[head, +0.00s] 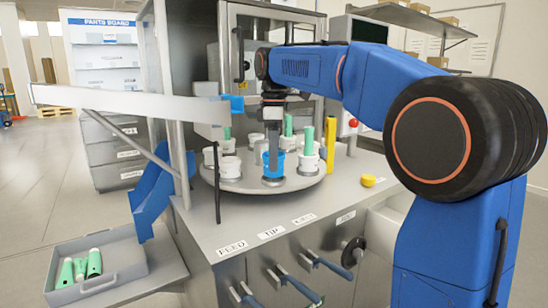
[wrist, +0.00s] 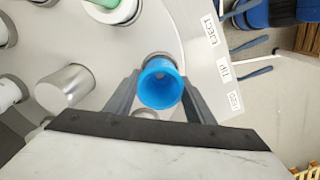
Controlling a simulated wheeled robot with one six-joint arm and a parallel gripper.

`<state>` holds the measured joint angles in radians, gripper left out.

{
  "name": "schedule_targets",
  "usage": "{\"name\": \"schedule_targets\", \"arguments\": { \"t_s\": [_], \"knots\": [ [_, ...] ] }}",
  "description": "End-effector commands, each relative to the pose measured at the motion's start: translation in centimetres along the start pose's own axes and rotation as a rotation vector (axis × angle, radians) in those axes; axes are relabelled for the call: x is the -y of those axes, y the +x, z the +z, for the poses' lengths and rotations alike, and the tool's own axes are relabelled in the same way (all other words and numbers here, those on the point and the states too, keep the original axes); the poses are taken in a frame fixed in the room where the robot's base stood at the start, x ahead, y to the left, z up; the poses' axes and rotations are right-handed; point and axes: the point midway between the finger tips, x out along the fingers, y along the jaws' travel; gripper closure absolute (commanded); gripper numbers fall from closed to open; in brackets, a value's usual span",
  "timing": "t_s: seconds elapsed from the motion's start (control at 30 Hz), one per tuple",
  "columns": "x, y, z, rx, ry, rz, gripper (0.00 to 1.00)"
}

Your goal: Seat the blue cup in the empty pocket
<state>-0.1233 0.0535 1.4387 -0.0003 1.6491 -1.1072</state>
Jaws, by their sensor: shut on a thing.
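The blue cup (head: 273,166) is at the front of the round turntable (head: 250,186), upright and just above or in a grey metal holder (head: 274,182). I cannot tell whether its base touches the holder. In the wrist view the cup (wrist: 160,84) shows its open, empty mouth between two dark fingers. My gripper (wrist: 160,95) is shut on it. A metal rim (wrist: 158,58) shows just behind the cup; the cup hides the inside of that pocket.
White holders (head: 230,168), several with green tubes (head: 309,140), ring the turntable close to the cup. A metal cylinder (wrist: 65,90) stands beside it. A yellow post (head: 331,142) and yellow button (head: 368,181) are to the right. A grey tray (head: 95,272) holds green tubes.

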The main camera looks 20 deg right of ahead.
Motion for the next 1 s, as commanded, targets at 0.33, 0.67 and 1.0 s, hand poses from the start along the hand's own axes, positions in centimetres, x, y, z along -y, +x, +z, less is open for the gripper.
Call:
{"name": "schedule_targets", "arguments": {
  "t_s": [0.33, 0.67, 1.0],
  "knots": [
    [0.0, 0.8, 0.0, 0.000, 0.000, 0.000, 0.75],
    [0.0, 1.7, 0.0, 0.000, 0.000, 0.000, 0.75],
    [0.0, 1.9, 0.0, 0.000, 0.000, 0.000, 0.44]
  ]
}}
